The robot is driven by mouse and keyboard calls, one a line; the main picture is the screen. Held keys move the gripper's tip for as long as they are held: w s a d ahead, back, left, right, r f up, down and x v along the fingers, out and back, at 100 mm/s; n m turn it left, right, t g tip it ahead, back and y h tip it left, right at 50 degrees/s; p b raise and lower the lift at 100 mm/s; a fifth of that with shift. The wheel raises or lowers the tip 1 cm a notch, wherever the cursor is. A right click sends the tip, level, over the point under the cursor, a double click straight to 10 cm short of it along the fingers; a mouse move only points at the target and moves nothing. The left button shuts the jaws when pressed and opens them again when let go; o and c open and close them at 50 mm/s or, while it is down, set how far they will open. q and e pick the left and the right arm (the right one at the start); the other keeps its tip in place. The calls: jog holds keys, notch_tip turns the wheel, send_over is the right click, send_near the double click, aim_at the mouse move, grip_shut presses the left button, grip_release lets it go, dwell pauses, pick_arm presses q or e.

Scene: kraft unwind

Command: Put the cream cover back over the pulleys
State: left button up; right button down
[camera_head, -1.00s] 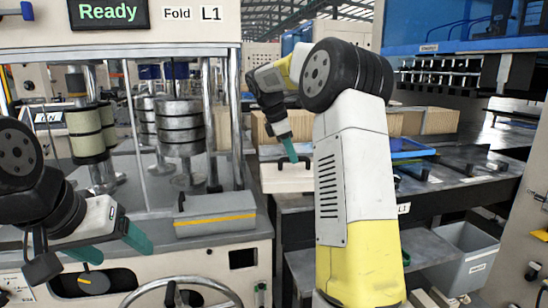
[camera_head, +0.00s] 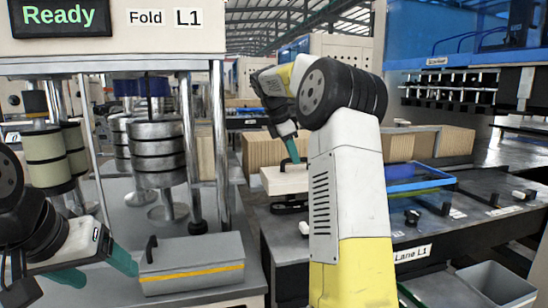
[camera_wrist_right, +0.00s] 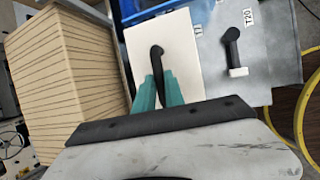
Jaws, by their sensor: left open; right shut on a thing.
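The cream cover (camera_head: 285,180) is a flat pale block with a black handle, at the middle of the head view, over the left end of the dark bench. My right gripper (camera_head: 292,152) is shut on its handle from above. In the right wrist view the teal fingers (camera_wrist_right: 159,92) close around the black handle on the cover (camera_wrist_right: 190,55). My left gripper (camera_head: 96,268) is open and empty at the lower left, left of a grey box with a yellow stripe. I cannot make out the pulleys for certain.
The grey box (camera_head: 192,266) with a black handle stands on the machine's ledge. The dark bench (camera_head: 415,228) carries a blue tray (camera_head: 415,178) and small black-handled parts. A grey bin (camera_head: 497,287) stands lower right. Cardboard stacks (camera_wrist_right: 65,80) are close beside the cover.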

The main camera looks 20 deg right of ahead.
aim_at(290, 172)
jog(key=shift+f, duration=4.5)
jog(key=c, duration=1.3)
grip_release()
jog(key=shift+c, duration=0.2)
jog(key=v, duration=0.7)
jog(key=shift+f, duration=0.1)
jog(key=shift+s+a+r, duration=0.1)
jog(key=shift+a+r, duration=0.1)
jog(key=shift+r, duration=0.2)
jog(key=shift+s+r, duration=0.1)
